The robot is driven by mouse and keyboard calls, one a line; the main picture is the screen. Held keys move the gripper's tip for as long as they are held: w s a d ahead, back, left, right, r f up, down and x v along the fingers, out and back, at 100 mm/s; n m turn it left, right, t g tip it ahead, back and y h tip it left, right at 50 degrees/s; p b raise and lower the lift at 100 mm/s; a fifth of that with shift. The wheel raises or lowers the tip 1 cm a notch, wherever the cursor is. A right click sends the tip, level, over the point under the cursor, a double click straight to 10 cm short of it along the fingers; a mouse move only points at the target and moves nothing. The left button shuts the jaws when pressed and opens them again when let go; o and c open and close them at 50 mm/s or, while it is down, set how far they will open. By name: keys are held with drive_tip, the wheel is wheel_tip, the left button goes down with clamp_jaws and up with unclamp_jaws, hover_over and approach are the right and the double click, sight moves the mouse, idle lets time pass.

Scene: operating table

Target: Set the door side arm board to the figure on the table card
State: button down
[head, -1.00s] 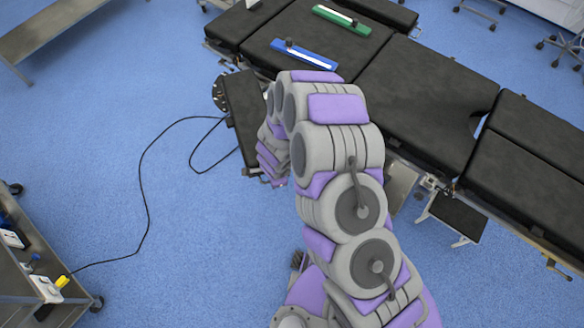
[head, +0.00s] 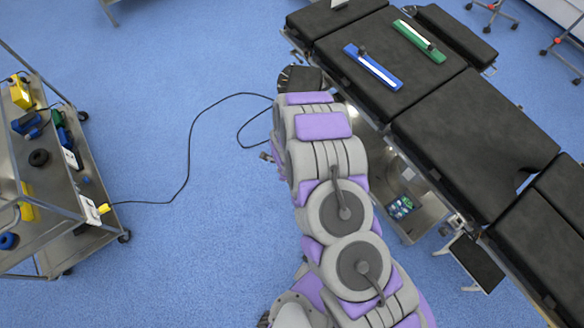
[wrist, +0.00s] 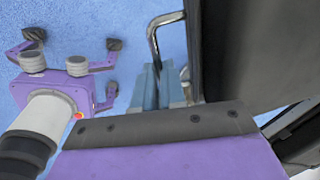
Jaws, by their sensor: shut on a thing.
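The operating table (head: 478,125) with black pads runs across the right of the head view. The near-side arm board (head: 302,78) has a black pad beside the table, mostly hidden behind my arm. Another arm board (head: 455,32) lies on the far side. In the wrist view my gripper (wrist: 161,85) shows two blue-grey fingers shut around the lower end of a bent metal handle (wrist: 153,40). A large dark panel (wrist: 250,50), probably the board's pad, fills the right of that view. A pale item (head: 340,3), possibly the card, is cut off at the top; no figure is readable.
A blue device (head: 372,68) and a green one (head: 420,41) lie on the table pads. A step stool (head: 478,262) stands by the table.

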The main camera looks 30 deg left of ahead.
drive_tip(key=shift+w+a+r, duration=0.1)
drive_tip(key=shift+w, duration=0.05)
drive_tip(key=c, duration=1.2)
unclamp_jaws()
wheel_tip(320, 180, up, 17)
drive_tip(key=s+d+p, duration=0.1)
drive_tip(key=s+p, duration=0.1)
drive_tip(key=p, duration=0.5)
drive_tip(key=shift+s, duration=0.35)
